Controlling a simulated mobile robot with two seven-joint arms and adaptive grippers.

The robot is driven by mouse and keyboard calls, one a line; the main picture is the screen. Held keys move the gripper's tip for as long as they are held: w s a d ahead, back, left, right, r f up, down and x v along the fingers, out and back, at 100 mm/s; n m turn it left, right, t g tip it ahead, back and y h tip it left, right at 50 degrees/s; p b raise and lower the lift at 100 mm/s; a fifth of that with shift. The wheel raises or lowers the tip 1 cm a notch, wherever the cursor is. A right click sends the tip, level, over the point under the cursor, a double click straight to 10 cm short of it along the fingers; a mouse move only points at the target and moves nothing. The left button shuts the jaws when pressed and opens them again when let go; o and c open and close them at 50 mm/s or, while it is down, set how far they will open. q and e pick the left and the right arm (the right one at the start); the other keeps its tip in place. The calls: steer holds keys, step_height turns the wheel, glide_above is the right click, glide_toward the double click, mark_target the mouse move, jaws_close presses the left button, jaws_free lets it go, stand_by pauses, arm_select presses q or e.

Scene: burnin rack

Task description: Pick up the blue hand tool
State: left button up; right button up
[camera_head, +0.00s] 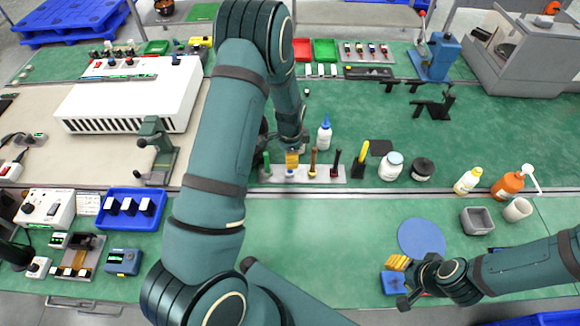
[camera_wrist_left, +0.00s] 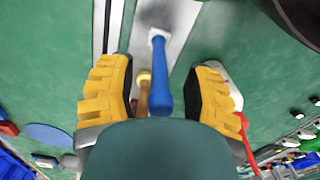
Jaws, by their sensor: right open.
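The blue hand tool (camera_wrist_left: 161,80) stands between the two yellow-padded fingers of my left gripper (camera_wrist_left: 160,92) in the left wrist view. Gaps show on both sides of its handle, so the left gripper is open around it, not visibly touching. Its far end meets a pale holder strip (camera_wrist_left: 178,28). In the head view, the left gripper (camera_head: 291,158) is over the strip (camera_head: 325,173), and it mostly hides the blue tool. My right gripper (camera_head: 405,284) is open at the lower right, near the table's front edge.
A brown-handled tool (camera_wrist_left: 143,92) stands close beside the blue one. A glue bottle (camera_head: 324,135) is behind the strip. A blue disc (camera_head: 421,239) lies by my right gripper. The green mat in front is clear.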

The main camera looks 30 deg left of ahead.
arm_select(q)
jaws_close()
step_height(320, 180, up, 10)
steer(key=shift+r, duration=0.1)
stand_by(0.5)
